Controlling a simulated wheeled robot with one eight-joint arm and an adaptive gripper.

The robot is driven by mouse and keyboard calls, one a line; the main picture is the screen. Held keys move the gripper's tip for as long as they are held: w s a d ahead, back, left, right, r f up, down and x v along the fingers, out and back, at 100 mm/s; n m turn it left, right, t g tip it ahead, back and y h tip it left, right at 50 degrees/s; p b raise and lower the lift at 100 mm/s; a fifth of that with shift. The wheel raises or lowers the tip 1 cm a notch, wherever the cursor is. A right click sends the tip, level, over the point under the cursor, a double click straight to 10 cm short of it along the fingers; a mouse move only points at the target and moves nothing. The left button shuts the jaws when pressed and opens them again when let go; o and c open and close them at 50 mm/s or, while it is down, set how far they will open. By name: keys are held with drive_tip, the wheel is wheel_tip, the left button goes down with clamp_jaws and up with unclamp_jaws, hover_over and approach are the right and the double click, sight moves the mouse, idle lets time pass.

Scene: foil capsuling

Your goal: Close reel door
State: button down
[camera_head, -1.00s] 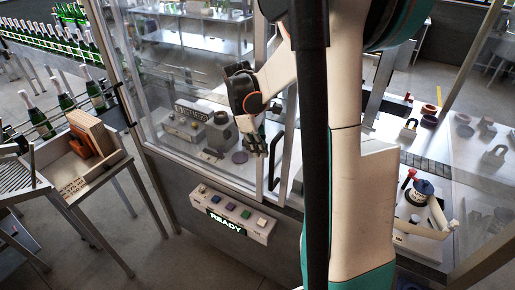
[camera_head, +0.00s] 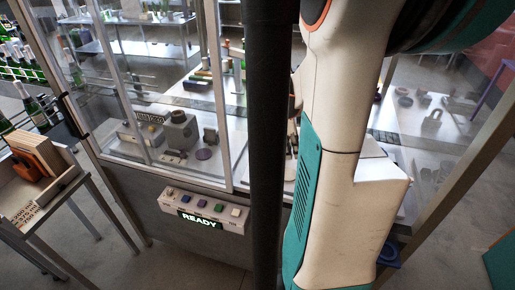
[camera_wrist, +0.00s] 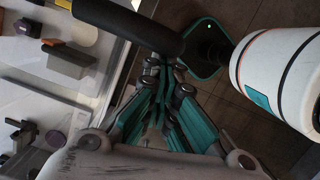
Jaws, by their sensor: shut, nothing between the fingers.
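The glass-fronted cabinet shows at the left of the head view, with a metal-framed glass panel (camera_head: 185,85) across its front. My arm and mast cover the area right of this panel, so I cannot tell how far the reel door stands open. My gripper (camera_wrist: 165,75) shows in the wrist view, with teal and grey fingers shut and empty. A metal frame edge (camera_wrist: 118,85) of the cabinet runs left of the fingers, apart from them in the picture. The gripper is hidden in the head view.
A button panel reading READY (camera_head: 205,209) projects from the cabinet's lower front. A grey device (camera_head: 180,130) stands behind the glass. A wooden crate (camera_head: 50,180) rests on a stand at the left. Tiled floor (camera_wrist: 245,105) is open beyond the fingers.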

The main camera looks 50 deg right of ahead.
drive_tip(key=s+d+b, duration=0.1)
drive_tip(key=s+d, duration=0.4)
drive_tip(key=s, duration=0.8)
drive_tip(key=s+d+b, duration=0.1)
drive_tip(key=s+d, duration=0.3)
drive_tip(key=s, duration=0.9)
drive_tip(key=s+d+b, duration=0.2)
drive_tip(key=s+d, duration=0.3)
drive_tip(key=s, duration=0.9)
drive_tip(key=shift+d, duration=0.3)
